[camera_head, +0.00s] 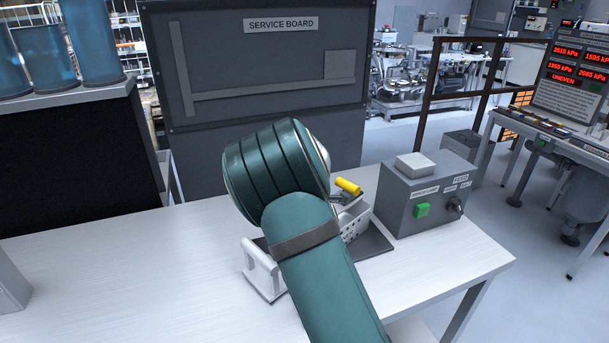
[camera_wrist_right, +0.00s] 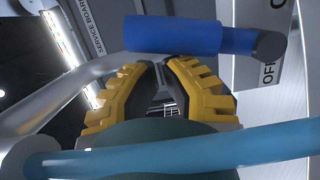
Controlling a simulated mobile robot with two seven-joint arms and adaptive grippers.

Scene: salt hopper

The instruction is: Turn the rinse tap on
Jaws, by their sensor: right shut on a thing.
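A bright blue cylindrical handle (camera_wrist_right: 190,35) with a dark end lies across the top of the right wrist view, beside a grey panel with a partly cut-off label reading OFF. My right gripper (camera_wrist_right: 160,68) shows there with its two yellow, ridged fingers close together, their tips at the lower edge of the blue handle. The gripper is shut on it, though the contact itself is not clear. In the head view my right arm hides the gripper and handle. My left gripper is not in view.
A light blue tube (camera_wrist_right: 190,150) crosses close to the right wrist camera. In the head view, a white perforated container (camera_head: 356,218), a yellow cylinder (camera_head: 348,186) and a grey control box (camera_head: 425,193) are beyond my arm.

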